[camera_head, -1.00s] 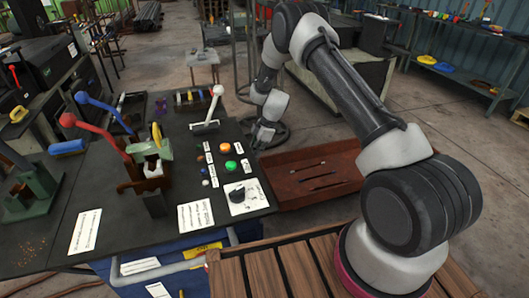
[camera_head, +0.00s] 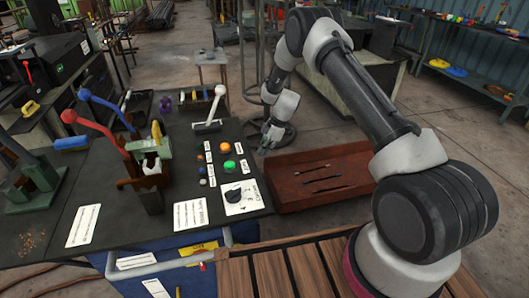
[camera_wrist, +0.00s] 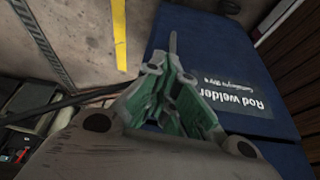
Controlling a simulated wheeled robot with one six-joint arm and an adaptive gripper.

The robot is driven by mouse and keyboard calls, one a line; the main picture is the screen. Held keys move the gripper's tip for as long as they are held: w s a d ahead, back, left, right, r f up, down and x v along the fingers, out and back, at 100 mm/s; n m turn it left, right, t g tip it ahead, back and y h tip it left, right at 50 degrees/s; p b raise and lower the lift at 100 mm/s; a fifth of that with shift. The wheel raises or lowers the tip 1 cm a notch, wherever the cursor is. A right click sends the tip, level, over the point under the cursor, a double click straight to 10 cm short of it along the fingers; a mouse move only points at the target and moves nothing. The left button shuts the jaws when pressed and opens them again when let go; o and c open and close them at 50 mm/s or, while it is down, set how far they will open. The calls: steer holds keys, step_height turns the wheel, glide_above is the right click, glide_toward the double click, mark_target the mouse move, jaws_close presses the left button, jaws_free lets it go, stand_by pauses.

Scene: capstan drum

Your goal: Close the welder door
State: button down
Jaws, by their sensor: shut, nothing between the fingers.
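A blue panel (camera_wrist: 220,55) with a grey label reading "Rod welder" (camera_wrist: 232,92) fills the right of the wrist view. I cannot tell whether it is the welder's door or its body. In the head view, a blue cabinet front (camera_head: 185,272) shows under the black bench top. My gripper (camera_head: 272,140) hangs beyond the bench's right edge, low by the red tray. In the wrist view my gripper (camera_wrist: 172,62) is shut and empty, with green inner pads. Its tip overlaps the blue panel's left side; contact cannot be told.
The black bench top (camera_head: 110,205) carries levers and buttons. A red-brown tray (camera_head: 322,180) with dark rods lies right of the bench. A wooden slatted surface (camera_head: 290,268) is in front. A yellow line (camera_wrist: 119,35) marks the floor.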

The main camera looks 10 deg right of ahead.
steer(key=v, duration=0.9)
steer(key=s+d+r+m+g+h, duration=0.1)
steer(key=s+d+r+m+g, duration=0.2)
steer(key=s+m, duration=0.65)
steer(key=s+d+r+m+t+h, duration=0.1)
steer(key=s+d+r, duration=0.3)
steer(key=s+r, duration=0.6)
steer(key=s+d+r+m+t+h, duration=0.1)
steer(key=s+d+r+m+t, duration=0.2)
steer(key=s+r, duration=0.8)
steer(key=s+d+r+m+t+h, duration=0.1)
steer(key=s+d+r+m+t, duration=0.2)
steer(key=s+r, duration=0.8)
steer(key=shift+s+d+m, duration=0.65)
steer(key=shift+s+d, duration=0.2)
steer(key=shift+d, duration=0.3)
steer(key=shift+r, duration=0.1)
